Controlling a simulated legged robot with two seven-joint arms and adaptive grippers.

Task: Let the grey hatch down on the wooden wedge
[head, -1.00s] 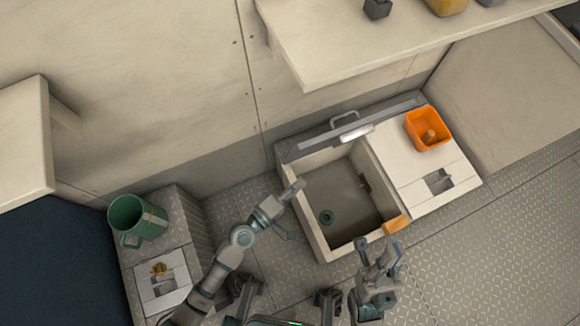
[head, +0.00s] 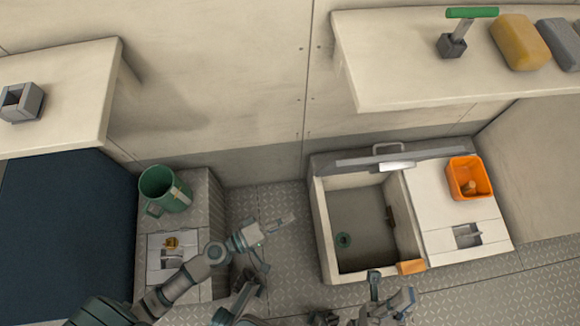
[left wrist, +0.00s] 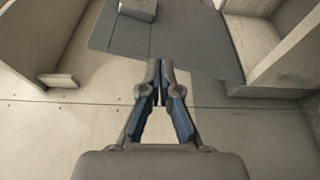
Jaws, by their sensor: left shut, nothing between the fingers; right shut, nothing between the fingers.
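The grey hatch (head: 375,160) stands raised, seen nearly edge-on, along the back of an open locker (head: 327,243). A grab handle (head: 389,148) shows at its top. The wooden wedge (head: 411,267) is an orange-brown block on the locker's front right rim. My left gripper (head: 288,219) is shut and empty, left of the locker and apart from hatch and wedge. Its fingertips meet in the left wrist view (left wrist: 158,66). My right gripper (head: 393,298) is shut and empty, just in front of the locker near the wedge; its lower part is cut off by the frame.
An orange bin (head: 468,178) holding a small brown object sits on the white top right of the locker. A green mug (head: 163,190) stands on a box at left. A shelf (head: 430,85) with several items overhangs behind.

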